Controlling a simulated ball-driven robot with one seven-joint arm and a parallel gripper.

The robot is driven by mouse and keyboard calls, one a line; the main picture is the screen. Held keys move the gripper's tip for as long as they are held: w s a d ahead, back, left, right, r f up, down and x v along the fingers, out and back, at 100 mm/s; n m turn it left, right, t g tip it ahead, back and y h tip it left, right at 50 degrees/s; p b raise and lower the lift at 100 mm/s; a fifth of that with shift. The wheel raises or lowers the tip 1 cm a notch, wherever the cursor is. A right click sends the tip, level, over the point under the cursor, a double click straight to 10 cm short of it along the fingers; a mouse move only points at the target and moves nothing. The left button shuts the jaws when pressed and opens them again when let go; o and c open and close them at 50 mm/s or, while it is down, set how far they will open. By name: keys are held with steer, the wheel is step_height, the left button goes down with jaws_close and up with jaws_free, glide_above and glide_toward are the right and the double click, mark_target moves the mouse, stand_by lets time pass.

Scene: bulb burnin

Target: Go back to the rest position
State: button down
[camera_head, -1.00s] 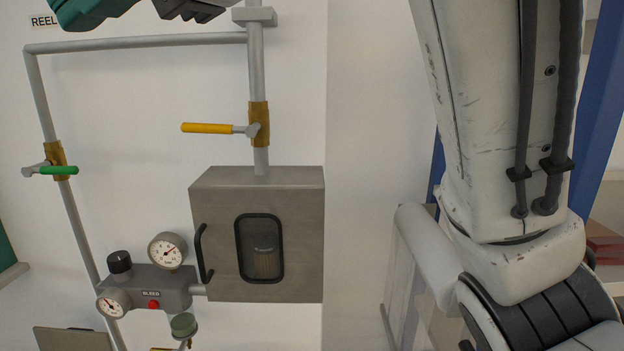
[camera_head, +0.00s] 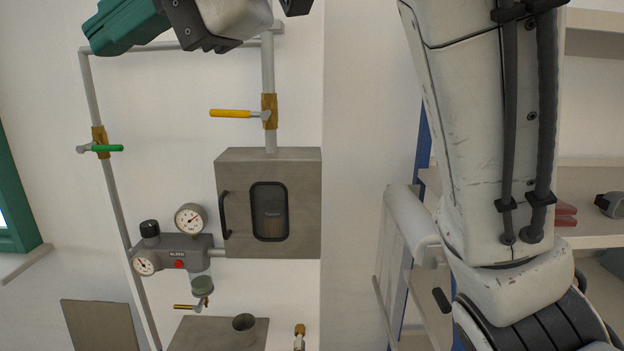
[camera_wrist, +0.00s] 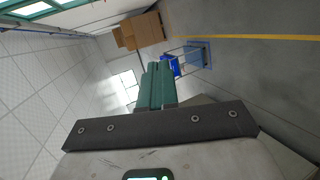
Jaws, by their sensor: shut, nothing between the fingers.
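My gripper (camera_wrist: 157,72) is in the wrist view, its two teal fingers lying together with nothing between them. In the head view its teal fingers (camera_head: 118,27) show at the top left, partly cut off by the upper edge and pointing left. They are in front of the wall piping and above the grey cabinet (camera_head: 235,190), apart from it as seen here. The cabinet door, with its dark window, is closed.
A yellow-handled valve (camera_head: 232,114) and a green-handled valve (camera_head: 105,148) sit on the pipes. The manifold (camera_head: 185,250) carries two gauges. Shelves (camera_head: 590,225) stand at the right. Cardboard boxes (camera_wrist: 140,32) and a blue cart (camera_wrist: 188,58) show beyond the gripper in the wrist view.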

steer(key=w+d+f+m+t+b, duration=0.1)
steer(key=w+d+f+m, duration=0.25)
steer(key=f, duration=0.45)
steer(key=w+d+f+m+t+h, duration=0.1)
steer(key=w+d+f+m, duration=0.25)
steer(key=f, duration=0.35)
steer(key=w+d+f+m+t+b, duration=0.1)
steer(key=w+d+f+m, duration=0.3)
steer(key=f, duration=0.4)
steer(key=s+d+f+m+t+h, duration=0.15)
steer(key=d+f+m, duration=0.25)
steer(key=f, duration=0.6)
steer(key=d+f+m+h, duration=0.2)
steer(key=d+f+m, duration=0.25)
steer(key=f, duration=0.45)
steer(key=s+d+f+m+g+h+b, duration=0.1)
steer(key=s+d+f+m+h, duration=0.25)
steer(key=s+d+f, duration=0.55)
steer(key=s+d+f+m+g+h+b, duration=0.1)
steer(key=s+d+f+m+g+h, duration=0.25)
steer(key=f, duration=0.95)
steer(key=s+d+f+m+g+h, duration=0.1)
steer(key=s+d+f+m, duration=0.3)
steer(key=s, duration=0.6)
steer(key=s+d+f+m+g+h+b, duration=0.1)
steer(key=s+d+f+m, duration=0.2)
steer(key=s, duration=0.7)
step_height(320, 180, down, 3)
steer(key=shift+d+m, duration=0.35)
steer(key=shift+d, duration=0.9)
